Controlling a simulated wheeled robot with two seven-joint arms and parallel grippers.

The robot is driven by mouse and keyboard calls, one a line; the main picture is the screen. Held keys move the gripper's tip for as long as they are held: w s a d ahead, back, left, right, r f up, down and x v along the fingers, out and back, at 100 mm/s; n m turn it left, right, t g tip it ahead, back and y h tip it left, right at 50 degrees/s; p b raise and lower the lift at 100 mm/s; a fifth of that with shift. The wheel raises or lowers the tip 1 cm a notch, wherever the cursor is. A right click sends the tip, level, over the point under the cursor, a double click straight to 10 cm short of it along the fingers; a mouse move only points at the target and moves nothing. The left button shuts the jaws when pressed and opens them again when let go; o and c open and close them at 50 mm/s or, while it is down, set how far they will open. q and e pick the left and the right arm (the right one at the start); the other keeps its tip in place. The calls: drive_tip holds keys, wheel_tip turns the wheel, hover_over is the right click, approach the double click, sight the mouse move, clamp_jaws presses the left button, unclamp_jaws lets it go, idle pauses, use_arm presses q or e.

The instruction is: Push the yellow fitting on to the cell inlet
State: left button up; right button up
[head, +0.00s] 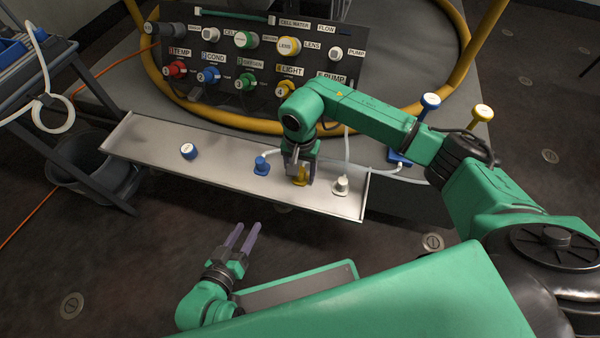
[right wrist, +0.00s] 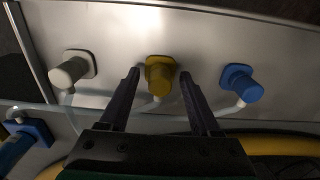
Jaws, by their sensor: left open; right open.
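The yellow fitting (head: 300,177) stands on the metal tray, and it also shows in the right wrist view (right wrist: 160,74) with a pale hose leading off it. My right gripper (head: 303,168) is open above it. In the right wrist view my right gripper's fingertips (right wrist: 159,80) lie on either side of the yellow fitting, with a gap on both sides. My left gripper (head: 244,238) is open and empty, low in front of the tray. The cell inlet is not clearly identifiable; a label starting "CEL" (head: 231,30) shows on the dark panel, partly covered by a connector.
On the tray (head: 135,140) stand a blue fitting (head: 261,165), a white fitting (head: 341,185) and a blue-and-white round piece (head: 188,151). The panel (head: 210,90) behind carries several coloured, labelled connectors. A yellow tube rail (head: 150,75) curves around it. My right arm crosses the right side.

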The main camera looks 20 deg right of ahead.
idle(0.4)
clamp_jaws()
idle(1.3)
drive_tip(key=shift+r+p, duration=1.95)
drive_tip(key=shift+r, duration=1.05)
